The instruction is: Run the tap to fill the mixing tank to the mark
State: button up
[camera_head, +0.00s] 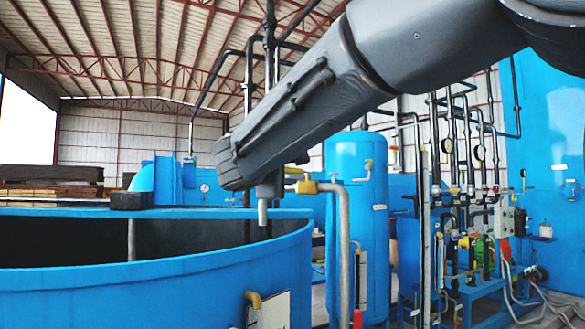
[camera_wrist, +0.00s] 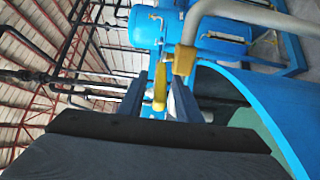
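The mixing tank (camera_head: 170,285) is a large blue open vat at lower left; its inside looks dark. A pale vertical strip (camera_head: 131,240) shows on its inner wall; I see no clear mark or water level. The tap has a brass body (camera_head: 308,187) on a grey pipe (camera_head: 344,255), with a grey spout (camera_head: 263,212) pointing down over the tank. In the wrist view, a yellow tap lever (camera_wrist: 160,88) lies between the fingers of my gripper (camera_wrist: 163,100), beside the brass body (camera_wrist: 185,60). The fingers stand apart, with a gap beside the lever; contact is unclear.
The tank's blue rim (camera_wrist: 275,105) curves close to the right of my gripper. A dark block (camera_head: 131,201) sits on the rim. A blue pressure vessel (camera_head: 358,220) and dense pipes with gauges (camera_head: 480,152) stand behind and right. Stacked boards (camera_head: 50,180) lie at far left.

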aim_at(294, 171)
jog(key=shift+p+x, duration=0.6)
jog(key=shift+x, duration=1.2)
grip_shut()
